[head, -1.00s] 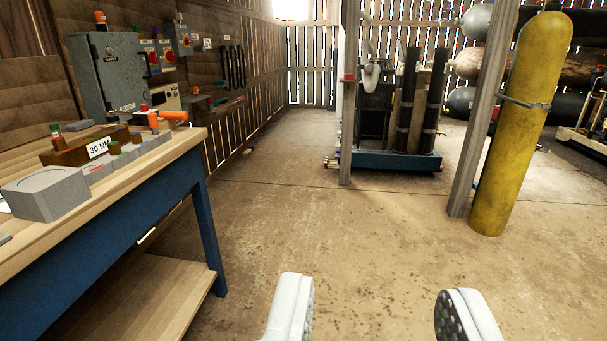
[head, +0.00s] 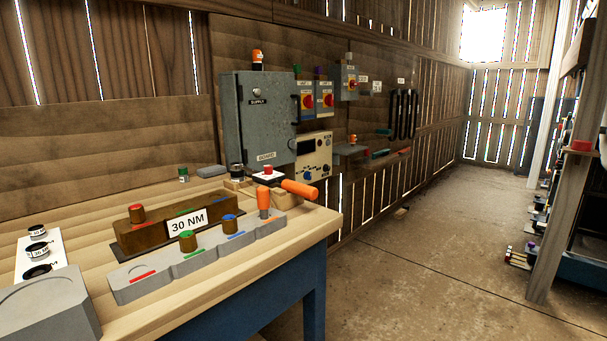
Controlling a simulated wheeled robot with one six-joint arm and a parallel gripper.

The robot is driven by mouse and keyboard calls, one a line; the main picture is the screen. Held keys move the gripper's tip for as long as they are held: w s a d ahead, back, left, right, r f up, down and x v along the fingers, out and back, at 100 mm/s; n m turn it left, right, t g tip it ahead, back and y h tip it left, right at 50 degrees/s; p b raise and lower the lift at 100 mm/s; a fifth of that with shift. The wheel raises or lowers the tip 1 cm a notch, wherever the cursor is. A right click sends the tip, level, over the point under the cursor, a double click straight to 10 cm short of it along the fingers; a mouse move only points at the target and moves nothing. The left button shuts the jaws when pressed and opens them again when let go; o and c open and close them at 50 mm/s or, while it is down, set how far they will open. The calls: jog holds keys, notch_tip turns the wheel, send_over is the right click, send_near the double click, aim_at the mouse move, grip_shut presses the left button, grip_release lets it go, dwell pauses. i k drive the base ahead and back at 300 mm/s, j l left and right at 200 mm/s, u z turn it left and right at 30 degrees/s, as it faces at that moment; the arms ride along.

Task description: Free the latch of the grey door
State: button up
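The grey door (head: 263,114) is the front of a grey metal cabinet on the plank wall, behind the workbench. It looks closed. It carries a "SUPPLY" label with a small round fitting above it, a "BOARD" label low down, and a dark handle (head: 294,108) along its right edge. An orange-topped piece (head: 258,57) stands on top of the cabinet. I cannot tell which part is the latch at this size. My gripper is not in view now.
The wooden workbench (head: 110,221) fills the lower left, holding a "30 NM" block (head: 187,222), a grey tray (head: 200,258) and an orange-handled tool (head: 299,189). Red-knobbed switch boxes (head: 308,100) hang right of the cabinet. Concrete floor (head: 430,265) is open at right; a post (head: 565,200) stands beyond.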

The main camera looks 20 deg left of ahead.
aim_at(292, 143)
jog(key=i+u, duration=0.4)
jog(key=i+l+u, duration=0.25)
jog(key=u, duration=0.15)
jog(key=i+l, duration=0.5)
jog(key=i+l+z, duration=0.1)
jog(key=i+l, duration=0.45)
jog(key=i, duration=0.15)
jog(key=i+l, duration=0.45)
jog(key=i, duration=0.2)
